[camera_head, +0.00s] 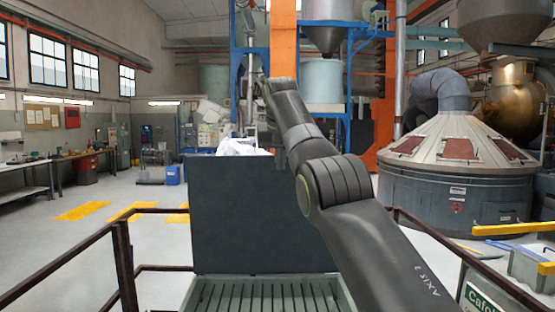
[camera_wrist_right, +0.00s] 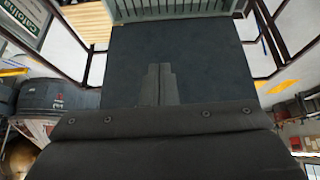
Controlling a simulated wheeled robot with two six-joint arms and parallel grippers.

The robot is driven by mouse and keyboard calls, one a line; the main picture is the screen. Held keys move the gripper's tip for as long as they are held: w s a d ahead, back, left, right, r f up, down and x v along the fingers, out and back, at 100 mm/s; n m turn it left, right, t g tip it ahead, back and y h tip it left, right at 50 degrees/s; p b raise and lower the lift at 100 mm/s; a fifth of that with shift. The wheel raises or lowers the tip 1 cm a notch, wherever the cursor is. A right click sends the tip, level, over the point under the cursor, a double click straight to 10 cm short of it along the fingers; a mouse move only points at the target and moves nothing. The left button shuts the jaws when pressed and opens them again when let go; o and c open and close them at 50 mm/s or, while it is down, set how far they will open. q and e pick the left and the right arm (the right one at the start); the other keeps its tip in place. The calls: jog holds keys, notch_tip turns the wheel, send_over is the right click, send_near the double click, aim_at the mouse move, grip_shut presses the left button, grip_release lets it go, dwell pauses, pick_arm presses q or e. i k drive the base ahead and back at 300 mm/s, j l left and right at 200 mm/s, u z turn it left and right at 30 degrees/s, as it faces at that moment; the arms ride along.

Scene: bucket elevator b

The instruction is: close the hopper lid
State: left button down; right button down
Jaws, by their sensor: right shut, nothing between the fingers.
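The hopper lid (camera_head: 235,215) is a dark flat panel standing upright, open, at the back of the hopper. The hopper's slatted grate (camera_head: 265,295) lies uncovered below it. My right arm reaches up from the lower right across the lid. My right gripper (camera_head: 280,160) is at the lid's top edge, partly hidden by the arm. In the right wrist view its fingers (camera_wrist_right: 160,68) are together and empty over the dark lid panel (camera_wrist_right: 205,60); I cannot tell whether they touch it. The grate (camera_wrist_right: 170,10) shows at the top there. My left gripper is not in view.
Brown guard rails (camera_head: 120,255) flank the hopper on both sides. A white bag-like object (camera_head: 238,147) shows behind the lid's top. A large conical machine (camera_head: 458,165) stands at the right. Open floor lies to the left, with a workbench (camera_head: 25,178) beyond.

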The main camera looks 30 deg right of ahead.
aim_at(246, 217)
jog(key=i+l, duration=1.4)
jog(key=i, duration=0.1)
